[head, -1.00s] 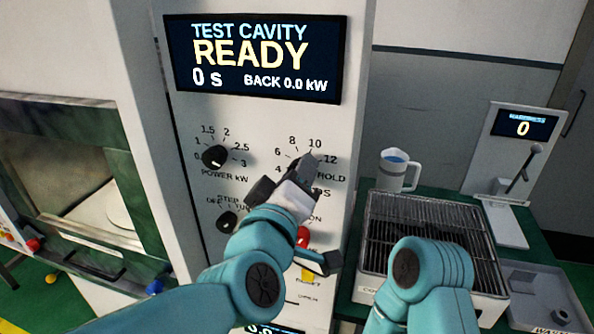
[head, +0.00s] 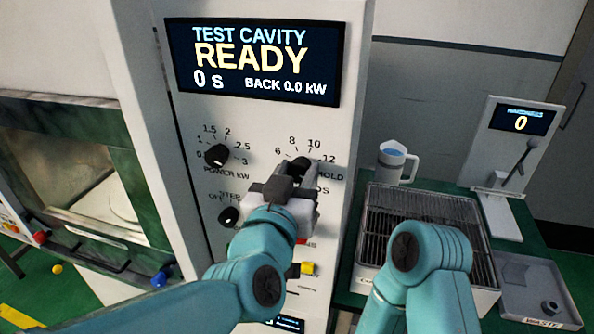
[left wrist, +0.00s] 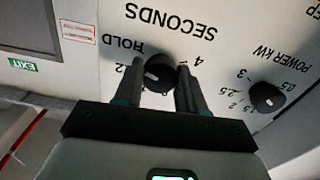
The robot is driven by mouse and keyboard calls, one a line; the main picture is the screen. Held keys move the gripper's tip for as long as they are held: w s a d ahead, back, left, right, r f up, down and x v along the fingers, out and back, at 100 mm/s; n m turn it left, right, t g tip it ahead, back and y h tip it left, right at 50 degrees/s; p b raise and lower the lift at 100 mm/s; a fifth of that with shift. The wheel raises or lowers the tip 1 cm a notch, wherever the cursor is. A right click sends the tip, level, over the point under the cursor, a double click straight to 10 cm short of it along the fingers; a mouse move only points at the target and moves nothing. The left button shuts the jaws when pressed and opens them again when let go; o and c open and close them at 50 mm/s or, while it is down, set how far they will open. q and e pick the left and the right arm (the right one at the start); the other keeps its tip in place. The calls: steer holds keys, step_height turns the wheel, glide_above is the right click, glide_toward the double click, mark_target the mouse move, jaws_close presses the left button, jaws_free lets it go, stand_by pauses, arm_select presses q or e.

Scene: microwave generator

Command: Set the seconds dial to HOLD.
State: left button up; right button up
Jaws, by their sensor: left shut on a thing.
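The black seconds dial (head: 301,164) is on the white front panel, among numbers up to 12 and the word HOLD. In the left wrist view the dial (left wrist: 160,72) sits between the two fingers, and the panel lettering appears upside down. My left gripper (head: 297,175) is shut on the dial, partly covering it and its label in the head view. A white mark on the dial lies on its left side in the wrist view, toward the 12 side; its exact setting is unclear. My right arm (head: 425,260) shows at lower right, its gripper out of sight.
The display (head: 255,62) reads READY, 0 s. The power dial (head: 217,155) and a lower selector dial (head: 229,216) are left of my gripper. A yellow button (head: 307,268) is below. A jug (head: 394,163) and wire rack (head: 420,215) stand to the right.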

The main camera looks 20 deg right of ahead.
arm_select(q)
steer(key=shift+f+m, duration=0.15)
steer(key=shift+m, duration=0.35)
steer(key=o, duration=1.1)
